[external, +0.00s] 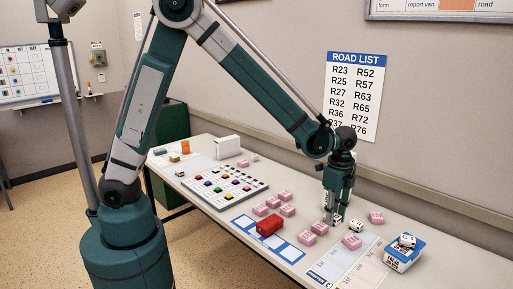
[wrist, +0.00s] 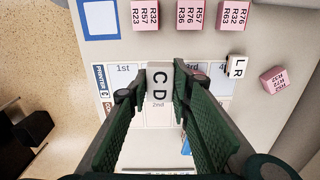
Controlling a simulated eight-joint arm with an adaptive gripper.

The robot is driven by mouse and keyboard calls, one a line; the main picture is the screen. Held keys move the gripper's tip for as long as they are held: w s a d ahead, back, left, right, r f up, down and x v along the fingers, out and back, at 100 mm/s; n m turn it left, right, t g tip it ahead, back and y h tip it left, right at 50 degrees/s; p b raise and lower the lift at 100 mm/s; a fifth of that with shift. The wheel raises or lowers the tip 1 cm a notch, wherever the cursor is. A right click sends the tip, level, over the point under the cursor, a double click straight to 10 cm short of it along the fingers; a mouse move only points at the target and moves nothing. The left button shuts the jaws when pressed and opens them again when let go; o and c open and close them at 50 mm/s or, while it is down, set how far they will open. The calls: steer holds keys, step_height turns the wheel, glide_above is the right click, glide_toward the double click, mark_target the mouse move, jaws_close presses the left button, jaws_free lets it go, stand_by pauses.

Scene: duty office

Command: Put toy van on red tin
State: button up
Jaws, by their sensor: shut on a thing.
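My gripper (external: 335,212) points down over the right part of the table.
Several pink road-number blocks (external: 352,242) lie around my gripper. Another white lettered block (external: 356,226) lies to its right; it also shows in the wrist view (wrist: 236,67). A board with coloured pieces (external: 224,187) and an orange cylinder (external: 185,147) are farther left. The wall is behind.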

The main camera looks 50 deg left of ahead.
steer(key=s+a+r+p, duration=0.1)
steer(key=s+a+r, duration=0.15)
steer(key=a, duration=1.05)
glide_above(270, 221)
steer(key=shift+w+a+f+p, duration=0.1)
steer(key=shift+w+p, duration=0.05)
steer(key=shift+p, duration=0.3)
steer(key=shift+f, duration=0.1)
steer(key=shift+f+b, duration=0.4)
steer(key=shift+f, duration=2.4)
steer(key=shift+f+b, duration=0.3)
steer(key=shift+f, duration=1.8)
steer(key=shift+f, duration=0.2)
